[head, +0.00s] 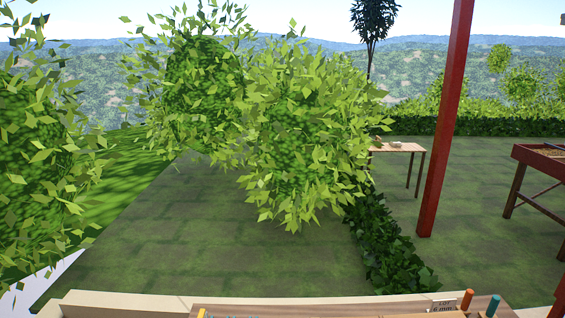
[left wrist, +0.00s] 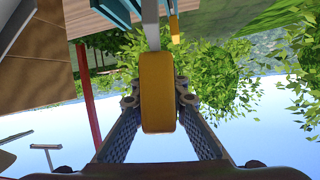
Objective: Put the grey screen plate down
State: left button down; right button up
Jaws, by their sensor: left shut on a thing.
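My left gripper (left wrist: 158,95) is shut on a thick yellow handle in the left wrist view. A pale grey strip, which looks like the grey screen plate (left wrist: 150,25) seen edge-on, runs up from this handle and out of the frame. Most of the plate is out of view, and I cannot tell whether it touches anything. Neither gripper shows in the head view.
At the head view's bottom edge is a wooden surface (head: 330,301) with a "6 mm" card (head: 443,304), an orange peg (head: 466,299) and a teal peg (head: 492,305). A red post (head: 445,120), small table (head: 400,147) and red-framed tray stand (head: 540,160) are farther off.

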pick_arm(q)
jog(key=s+d+r+m+g+h+b, duration=0.2)
jog(key=s+r+m+g+h, duration=0.1)
jog(key=s+r, duration=0.4)
jog(key=s+d+r+m+g+h+b, duration=0.2)
jog(key=s+d+r+m+h, duration=0.1)
jog(key=s+r+m+h, duration=0.3)
jog(key=shift+s+d+r+g, duration=0.15)
jog(key=shift+s+r+g, duration=0.25)
jog(key=shift+r, duration=0.2)
jog(key=shift+h, duration=0.3)
